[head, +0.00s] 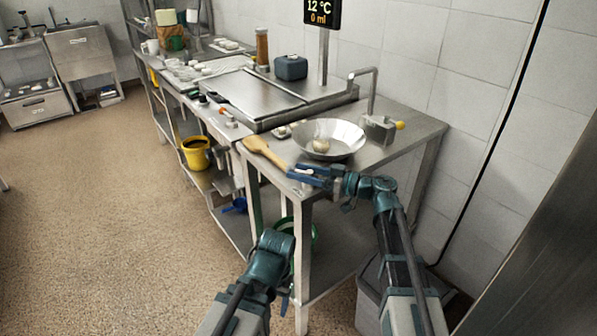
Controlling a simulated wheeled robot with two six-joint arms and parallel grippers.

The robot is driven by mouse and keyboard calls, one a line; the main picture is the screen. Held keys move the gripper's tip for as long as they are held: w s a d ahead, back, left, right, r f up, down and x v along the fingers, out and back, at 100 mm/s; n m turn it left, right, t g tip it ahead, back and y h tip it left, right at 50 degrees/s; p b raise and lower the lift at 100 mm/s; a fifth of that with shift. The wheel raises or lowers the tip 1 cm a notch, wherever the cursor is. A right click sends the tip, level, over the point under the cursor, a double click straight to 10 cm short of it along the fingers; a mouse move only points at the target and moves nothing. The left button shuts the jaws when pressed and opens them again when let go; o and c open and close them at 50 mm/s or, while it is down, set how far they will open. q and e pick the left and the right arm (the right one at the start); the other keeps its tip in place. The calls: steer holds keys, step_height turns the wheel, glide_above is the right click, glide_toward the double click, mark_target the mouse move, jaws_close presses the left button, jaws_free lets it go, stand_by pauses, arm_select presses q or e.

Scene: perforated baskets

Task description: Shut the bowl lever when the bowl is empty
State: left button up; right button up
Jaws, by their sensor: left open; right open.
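A wide metal bowl (345,133) sits on the near right part of the steel table. A small pale round thing (321,145) shows inside it. A small metal box (379,130) with a yellow-tipped lever (399,124) stands just right of the bowl. A bent metal spout (373,92) rises behind the bowl. My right gripper (300,171) is open at the table's front edge, below the bowl and apart from the lever. My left gripper (286,292) is open and low in front of the table, mostly hidden by its own wrist.
A display (321,11) reads 12 °C and 0 ml. A blue container (291,67) stands behind. A yellow bucket (197,153) is on the lower shelf. Open floor lies left.

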steer(key=shift+w+a, duration=0.2)
steer(key=shift+a, duration=0.25)
jaws_close()
